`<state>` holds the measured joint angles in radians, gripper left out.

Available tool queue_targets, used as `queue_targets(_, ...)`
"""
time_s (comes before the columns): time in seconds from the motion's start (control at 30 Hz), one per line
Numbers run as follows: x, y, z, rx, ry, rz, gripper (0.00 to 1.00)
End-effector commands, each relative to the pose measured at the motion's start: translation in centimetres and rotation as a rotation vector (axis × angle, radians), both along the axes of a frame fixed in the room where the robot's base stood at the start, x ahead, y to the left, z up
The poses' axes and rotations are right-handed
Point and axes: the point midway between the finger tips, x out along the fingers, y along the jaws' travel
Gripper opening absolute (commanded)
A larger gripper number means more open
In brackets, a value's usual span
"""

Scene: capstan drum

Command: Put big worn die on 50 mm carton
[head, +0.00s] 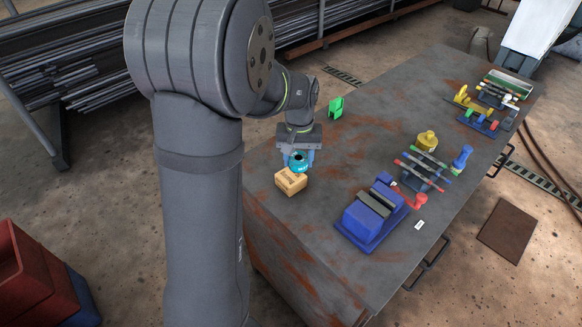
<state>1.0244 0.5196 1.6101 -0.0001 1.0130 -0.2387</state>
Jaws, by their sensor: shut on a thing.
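My gripper (298,158) points down over the near left part of the workbench, shut on a teal object with darker and pale marks, which I take to be the big worn die (298,163). The small tan 50 mm carton (290,182) sits on the bench top. The die shows just above and behind the carton's top in the head view, overlapping its upper edge. I cannot tell whether the die touches the carton. The die's upper part is partly hidden by my gripper.
The rusty grey workbench (330,190) has free room around the carton. A green bracket-like piece (336,108) stands behind my gripper. A blue vise (372,213), a yellow piece (427,141) and several tools on a rack (424,172) stand to the right.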

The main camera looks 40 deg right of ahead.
Motion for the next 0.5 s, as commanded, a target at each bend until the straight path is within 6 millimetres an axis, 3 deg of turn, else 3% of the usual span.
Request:
queue_targets(0.2,2.5,0.2,-1.5,-0.001,-0.001,0.001,0.04)
queue_targets(0.37,2.7,0.2,-2.2,-0.001,-0.001,-0.001,0.04)
queue_targets(0.5,2.7,0.2,-4.2,0.001,0.001,-0.001,0.04)
